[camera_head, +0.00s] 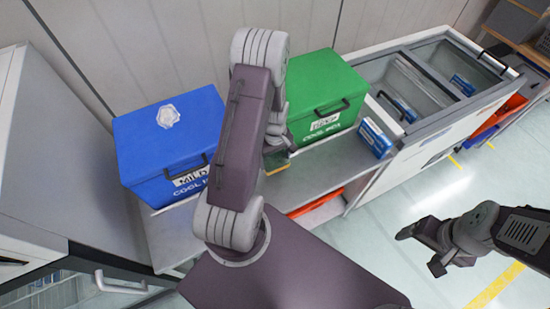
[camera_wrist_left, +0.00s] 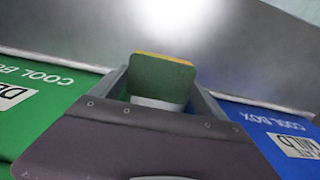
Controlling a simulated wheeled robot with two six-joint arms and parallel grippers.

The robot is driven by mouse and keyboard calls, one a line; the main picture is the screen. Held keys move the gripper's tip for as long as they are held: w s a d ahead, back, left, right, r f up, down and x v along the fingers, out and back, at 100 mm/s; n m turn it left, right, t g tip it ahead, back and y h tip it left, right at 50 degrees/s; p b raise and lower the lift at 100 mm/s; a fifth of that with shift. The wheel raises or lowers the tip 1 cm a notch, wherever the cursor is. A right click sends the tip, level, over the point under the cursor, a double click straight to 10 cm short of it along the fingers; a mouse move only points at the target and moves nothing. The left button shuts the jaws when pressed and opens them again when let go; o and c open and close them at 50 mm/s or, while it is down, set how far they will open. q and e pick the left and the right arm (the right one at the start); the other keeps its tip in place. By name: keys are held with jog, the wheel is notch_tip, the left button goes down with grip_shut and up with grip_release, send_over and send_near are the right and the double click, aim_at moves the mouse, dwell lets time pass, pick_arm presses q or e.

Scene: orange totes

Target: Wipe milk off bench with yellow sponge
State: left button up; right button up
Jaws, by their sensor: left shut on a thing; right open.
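My left gripper (camera_wrist_left: 160,98) is shut on the yellow sponge (camera_wrist_left: 162,80), whose green face and yellow edge show in the left wrist view. In the head view a bit of the sponge (camera_head: 278,167) shows below my arm, between the blue and green boxes. The grey bench (camera_head: 173,235) runs under the boxes; I cannot tell whether the sponge touches it. In the wrist view the bench has a bright white patch, which may be glare. I cannot make out milk on the bench. My right gripper (camera_head: 425,243) is open and empty over the floor at right.
A blue cool box (camera_head: 140,150) with a whitish mark on its lid stands left of my arm. A green cool box (camera_head: 325,85) stands right of it. A small blue-and-white pack (camera_head: 374,138) sits near the open-topped chest (camera_head: 430,130). A grey cabinet (camera_head: 50,140) is at left.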

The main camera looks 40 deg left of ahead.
pick_arm(q)
jog(key=shift+f, duration=0.1)
notch_tip(320, 180, up, 3)
jog(key=p, duration=0.3)
dwell(0.6)
